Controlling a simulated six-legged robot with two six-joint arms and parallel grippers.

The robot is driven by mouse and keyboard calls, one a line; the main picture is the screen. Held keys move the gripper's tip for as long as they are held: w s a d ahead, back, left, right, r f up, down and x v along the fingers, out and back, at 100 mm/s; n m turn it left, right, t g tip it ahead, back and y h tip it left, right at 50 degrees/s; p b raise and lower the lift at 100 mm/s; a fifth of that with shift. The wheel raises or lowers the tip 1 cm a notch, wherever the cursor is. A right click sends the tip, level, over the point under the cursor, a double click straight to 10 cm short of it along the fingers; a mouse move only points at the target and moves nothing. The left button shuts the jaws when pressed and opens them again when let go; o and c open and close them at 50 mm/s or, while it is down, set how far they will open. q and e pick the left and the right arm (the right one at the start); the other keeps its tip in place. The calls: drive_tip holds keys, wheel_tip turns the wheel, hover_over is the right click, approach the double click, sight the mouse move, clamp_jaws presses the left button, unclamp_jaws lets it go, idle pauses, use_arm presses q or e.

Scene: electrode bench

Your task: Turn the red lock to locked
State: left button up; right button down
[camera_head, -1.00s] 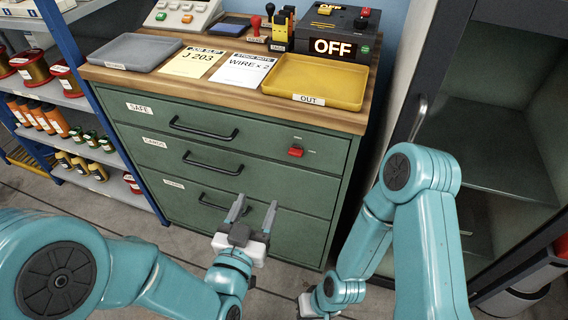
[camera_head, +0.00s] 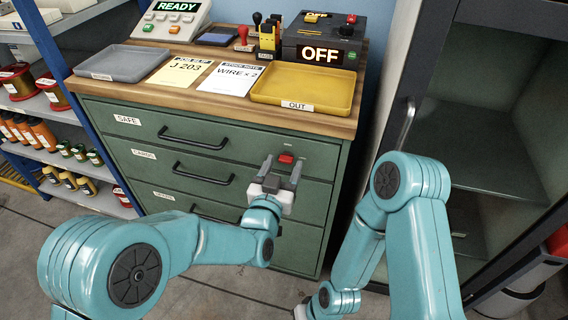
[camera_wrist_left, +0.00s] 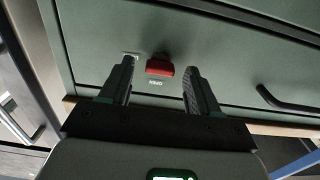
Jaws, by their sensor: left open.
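The red lock (camera_head: 286,158) is a small red knob on the front of the green cabinet, to the right of the drawer handles, with small pale labels by it. It also shows in the left wrist view (camera_wrist_left: 160,67), where it lies between and just beyond the open fingers. My left gripper (camera_head: 281,172) is open and empty, just in front of the lock and facing the cabinet; its fingers (camera_wrist_left: 158,85) do not visibly touch the knob. My right arm hangs at the right, and its gripper is mostly cut off at the bottom edge, so its jaws are not visible.
The green cabinet (camera_head: 130,190) has several drawers with black handles (camera_head: 193,138). A yellow tray (camera_head: 303,84), a grey tray (camera_head: 122,64) and a box reading OFF (camera_head: 322,42) stand on top. A shelf (camera_head: 45,120) is at left, and a dark open cupboard (camera_head: 470,150) at right.

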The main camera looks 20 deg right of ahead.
use_arm(q)
drive_tip(key=shift+w+d, duration=0.35)
drive_tip(key=shift+w, duration=0.15)
clamp_jaws()
drive_tip(key=shift+f+n+b, duration=0.25)
drive_tip(key=shift+n+b, duration=0.05)
drive_tip(key=shift+b, duration=0.4)
drive_tip(key=shift+r+n+b, duration=0.2)
drive_tip(key=shift+n+b, duration=0.2)
drive_tip(key=shift+b, duration=0.05)
